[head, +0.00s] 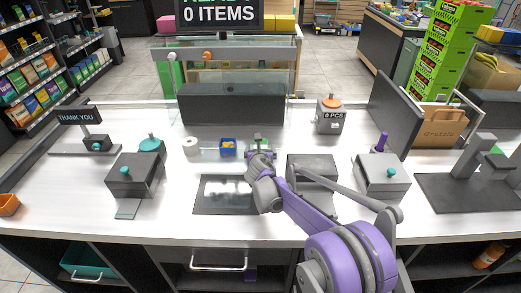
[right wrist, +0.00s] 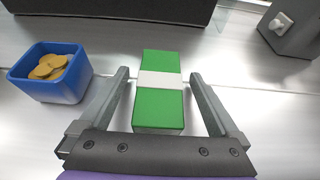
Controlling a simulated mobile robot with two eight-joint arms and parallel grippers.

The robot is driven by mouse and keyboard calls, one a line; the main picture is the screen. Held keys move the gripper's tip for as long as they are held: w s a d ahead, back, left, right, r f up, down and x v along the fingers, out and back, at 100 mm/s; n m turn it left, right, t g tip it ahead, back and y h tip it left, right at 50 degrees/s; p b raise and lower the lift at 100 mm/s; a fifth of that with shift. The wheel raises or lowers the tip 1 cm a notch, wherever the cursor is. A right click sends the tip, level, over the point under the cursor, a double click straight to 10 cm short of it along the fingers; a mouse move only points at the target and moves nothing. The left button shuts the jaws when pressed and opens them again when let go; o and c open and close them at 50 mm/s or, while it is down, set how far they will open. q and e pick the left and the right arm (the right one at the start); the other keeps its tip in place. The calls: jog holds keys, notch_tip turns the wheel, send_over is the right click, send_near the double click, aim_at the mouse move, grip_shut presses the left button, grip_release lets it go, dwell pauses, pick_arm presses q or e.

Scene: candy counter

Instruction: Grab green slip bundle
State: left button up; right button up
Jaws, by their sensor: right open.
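The green slip bundle (right wrist: 160,108) is a green block with a white band around its middle. In the right wrist view it lies on the white counter between the two fingers of my right gripper (right wrist: 163,95). The fingers are open, one on each side, with a gap to the bundle on both sides. In the head view my right gripper (head: 260,155) is over the counter's middle, and only a little green of the bundle shows there, mostly covered by the gripper. My left gripper is not in view.
A blue box (right wrist: 50,78) with gold coins stands left of the bundle. A white roll (head: 191,146) is further left. A dark bin (head: 231,102) stands behind. A dark flat pad (head: 226,195) lies in front, and a grey box (head: 312,168) stands to the right.

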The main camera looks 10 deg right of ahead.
jog(key=c, duration=1.5)
